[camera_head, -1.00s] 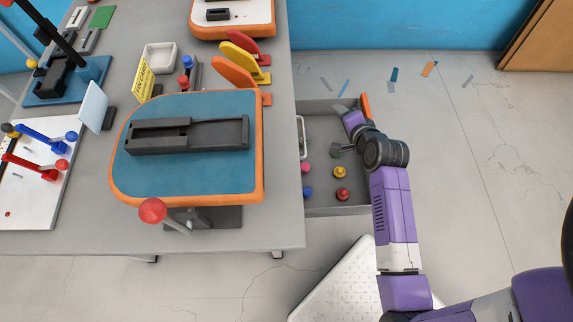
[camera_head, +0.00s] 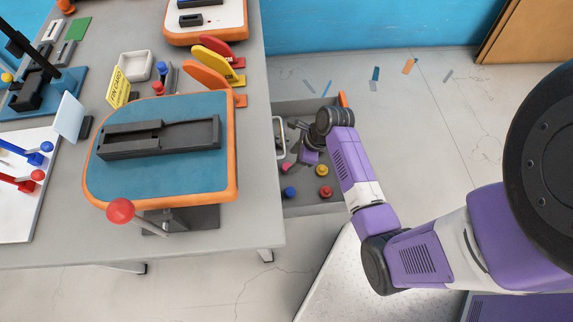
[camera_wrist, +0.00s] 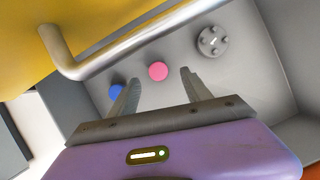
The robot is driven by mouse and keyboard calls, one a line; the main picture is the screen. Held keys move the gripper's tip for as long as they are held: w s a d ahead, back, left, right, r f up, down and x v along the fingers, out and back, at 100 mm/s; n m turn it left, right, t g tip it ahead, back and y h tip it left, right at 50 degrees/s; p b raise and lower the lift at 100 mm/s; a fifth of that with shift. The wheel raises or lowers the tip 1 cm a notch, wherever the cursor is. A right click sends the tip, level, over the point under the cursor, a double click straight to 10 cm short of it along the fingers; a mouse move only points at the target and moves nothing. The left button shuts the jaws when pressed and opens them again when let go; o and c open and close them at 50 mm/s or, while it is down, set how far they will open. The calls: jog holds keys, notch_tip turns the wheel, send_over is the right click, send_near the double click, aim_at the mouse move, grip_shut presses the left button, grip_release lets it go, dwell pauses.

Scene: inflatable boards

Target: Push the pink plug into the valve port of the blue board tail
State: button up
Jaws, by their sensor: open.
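The pink plug (camera_head: 286,167) lies in the open drawer beside the table. In the wrist view the pink plug (camera_wrist: 158,71) shows as a round pink top between and just beyond my fingertips. My gripper (camera_wrist: 160,77) is open and empty, its two grey fingers spread on either side of the plug. In the head view my gripper is low over the drawer and partly hidden by my own wrist. The blue board (camera_head: 160,178) with an orange rim lies on the table, with a long dark fixture (camera_head: 160,137) on it. I cannot make out its valve port.
The grey drawer (camera_head: 318,208) also holds a blue plug (camera_head: 289,193), a red plug (camera_head: 325,191) and a yellow plug (camera_head: 321,170). A metal bar (camera_wrist: 150,38) crosses close to my gripper at the upper left. A red-knobbed lever (camera_head: 121,211) stands at the board's front.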

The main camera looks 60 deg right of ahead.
aim_at(286, 166)
jog(key=x, duration=0.4)
jog(key=shift+w+a+f+b, duration=0.25)
jog(key=shift+a+f+b, duration=0.05)
grip_shut()
jog(key=shift+r, duration=0.1)
